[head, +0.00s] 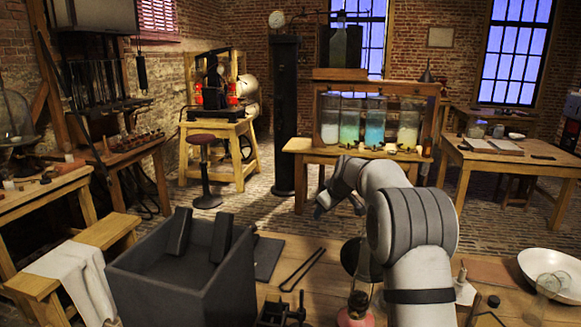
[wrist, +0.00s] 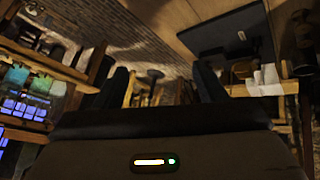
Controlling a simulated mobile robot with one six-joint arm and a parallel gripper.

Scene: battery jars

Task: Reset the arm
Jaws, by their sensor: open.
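My arm rises from the lower right of the head view, bends at a thick grey joint and reaches left over the wooden bench. My gripper (head: 338,202) is at its far end, partly hidden by my own arm. In the wrist view my gripper (wrist: 161,82) shows two dark fingers spread wide apart with nothing between them. It is open and empty, held clear of the things below. Several glass jars (head: 375,122) with white, green and blue contents stand in a wooden frame on a table beyond my gripper.
A dark open box (head: 178,285) with grey slabs at its rim stands at the front left. Black tongs (head: 303,270) lie beside it. A white bowl (head: 553,272) and glassware are at the right. A glass flask stands close beside my arm. The brick floor beyond is partly clear.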

